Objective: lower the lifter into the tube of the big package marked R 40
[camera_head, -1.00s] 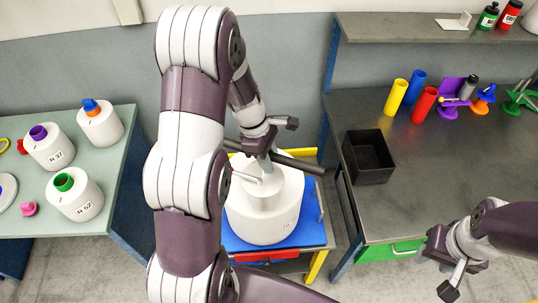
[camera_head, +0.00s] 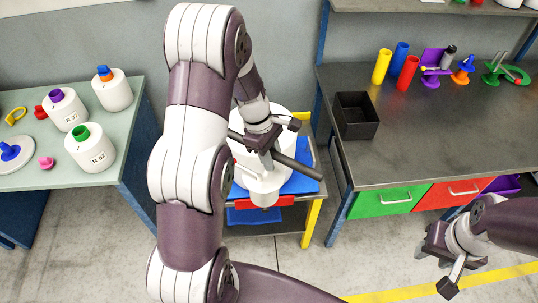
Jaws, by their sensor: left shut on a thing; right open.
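The lifter has a dark crossbar (camera_head: 298,169) and a pale cylinder (camera_head: 265,186) hanging below it. My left gripper (camera_head: 264,154) is shut on the lifter and holds it over the near part of the big white package (camera_head: 284,122). The cylinder's lower end shows in front of the package near the stand's front edge, apparently outside the tube. The tube opening is hidden behind my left arm and the lifter, and no R 40 mark is readable. My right gripper (camera_head: 434,270) is open and empty at the lower right, far from the package.
The package stands on a blue-topped stand (camera_head: 308,184). The left table (camera_head: 125,165) holds white bobbins with coloured plugs. The right bench (camera_head: 430,140) holds a black bin (camera_head: 355,116) and coloured tubes. Bare floor lies between the stand and my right gripper.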

